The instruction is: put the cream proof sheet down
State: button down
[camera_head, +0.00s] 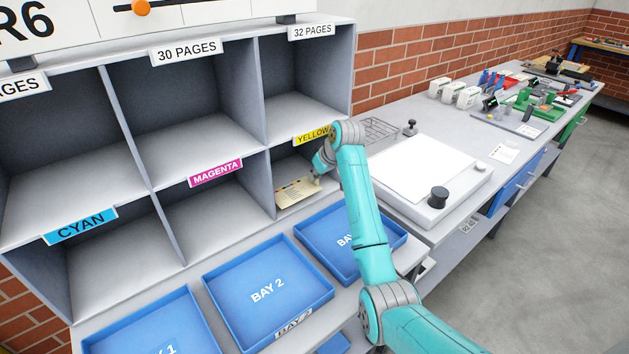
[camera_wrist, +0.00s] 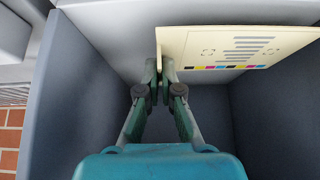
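The cream proof sheet (camera_head: 296,192) is in the mouth of the lower right compartment, under the YELLOW label (camera_head: 311,135). In the wrist view the sheet (camera_wrist: 240,48) carries grey lines and a row of colour patches. My gripper (camera_wrist: 162,84) is at the sheet's edge, with its fingers close together around that edge. In the head view my gripper (camera_head: 318,178) is at the sheet's right side, partly hidden by my arm. The sheet's contact with the compartment floor cannot be made out.
The compartment's side walls (camera_wrist: 75,95) stand close on both sides of my gripper. Compartments labelled CYAN (camera_head: 80,226) and MAGENTA (camera_head: 215,172) are empty. Blue trays, including BAY 2 (camera_head: 310,305), lie in front. A light box (camera_head: 420,168) stands on the bench to the right.

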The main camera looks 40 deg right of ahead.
jog(key=shift+f, duration=0.85)
jog(key=shift+w+f, duration=0.2)
jog(key=shift+f, duration=0.05)
jog(key=shift+f, duration=0.1)
jog(key=c, duration=1.3)
grip_release()
jog(key=shift+s+r, duration=0.1)
jog(key=shift+r, duration=0.25)
jog(key=v, duration=1.1)
jog(key=shift+s+r, duration=0.15)
jog(key=shift+r, duration=0.1)
